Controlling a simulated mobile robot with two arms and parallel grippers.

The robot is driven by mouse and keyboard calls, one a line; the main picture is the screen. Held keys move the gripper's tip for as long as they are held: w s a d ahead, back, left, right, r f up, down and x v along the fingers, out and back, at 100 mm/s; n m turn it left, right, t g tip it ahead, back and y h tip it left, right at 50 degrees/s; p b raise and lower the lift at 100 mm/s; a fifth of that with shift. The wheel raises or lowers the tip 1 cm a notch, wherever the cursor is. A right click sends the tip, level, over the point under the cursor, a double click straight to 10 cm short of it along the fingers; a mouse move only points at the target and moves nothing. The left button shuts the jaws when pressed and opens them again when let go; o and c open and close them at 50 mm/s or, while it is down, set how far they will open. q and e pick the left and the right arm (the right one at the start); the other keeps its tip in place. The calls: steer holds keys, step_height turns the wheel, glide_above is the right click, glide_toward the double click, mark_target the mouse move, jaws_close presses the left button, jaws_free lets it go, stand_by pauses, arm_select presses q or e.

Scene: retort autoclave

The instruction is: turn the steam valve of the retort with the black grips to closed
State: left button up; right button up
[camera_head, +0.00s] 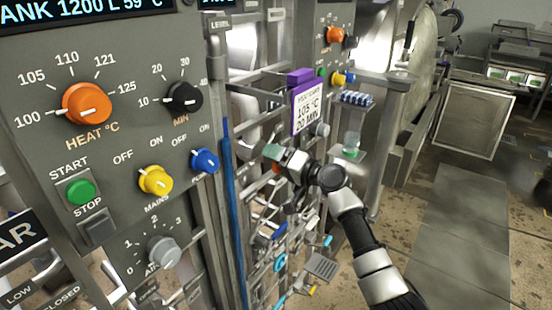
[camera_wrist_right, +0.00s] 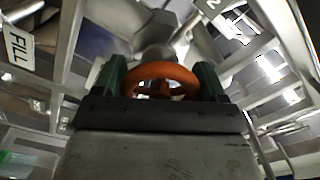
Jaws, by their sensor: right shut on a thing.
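An orange round handwheel (camera_wrist_right: 163,70) sits between the two green-padded fingers of my right gripper (camera_wrist_right: 160,82) in the right wrist view. The gripper is shut on the wheel's rim from both sides. In the head view my right gripper (camera_head: 283,163) reaches in among the pipes beyond the panel, and only a sliver of the orange wheel shows beside the fingers. I cannot tell from these views how far the valve is turned. My left gripper is out of view.
A grey control panel (camera_head: 120,150) with an orange heat knob (camera_head: 87,104) and several other knobs stands at the left. A purple-framed card (camera_head: 309,108) reading 105 °C hangs above the gripper. A round metal door (camera_head: 417,55) stands behind.

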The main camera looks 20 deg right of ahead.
steer(key=shift+m+p, duration=6.25)
steer(key=shift+m, duration=4.35)
steer(key=o, duration=0.9)
steer(key=shift+d, duration=0.1)
steer(key=shift+b+v, duration=1.25)
steer(key=shift+v, duration=4.15)
